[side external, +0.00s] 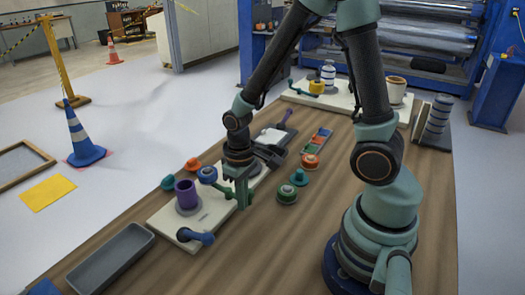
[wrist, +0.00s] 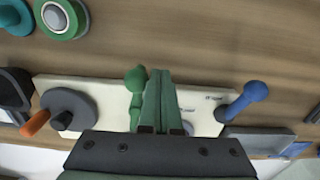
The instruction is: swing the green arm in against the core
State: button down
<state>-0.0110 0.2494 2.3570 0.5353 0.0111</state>
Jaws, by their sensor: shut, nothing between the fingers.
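The green arm (wrist: 136,88) shows in the wrist view as a short bar with a round knob, over the cream board (wrist: 205,97). My gripper (wrist: 160,74) is shut and empty, with its fingers right beside the green arm on its right; I cannot tell whether they touch. A purple cylinder (side external: 187,192), which looks like the core, stands upright on the board left of my gripper. It is hidden in the wrist view.
A blue arm (side external: 197,237) sticks out at the board's front end. A blue knob (side external: 207,174) is beside the purple cylinder. Green-and-teal round pieces (side external: 288,193) lie right of my gripper. A grey tray (side external: 112,260) lies at front left. Bare wood lies in front of the board.

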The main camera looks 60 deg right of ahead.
jog(key=shift+s+d, duration=0.2)
jog(key=shift+d, duration=0.5)
jog(key=shift+s+d, duration=0.1)
jog(key=shift+d, duration=0.25)
jog(key=shift+a, duration=0.15)
jog(key=shift+s+a, duration=0.2)
jog(key=shift+a, duration=0.35)
notch_tip(320, 180, up, 7)
dwell(0.8)
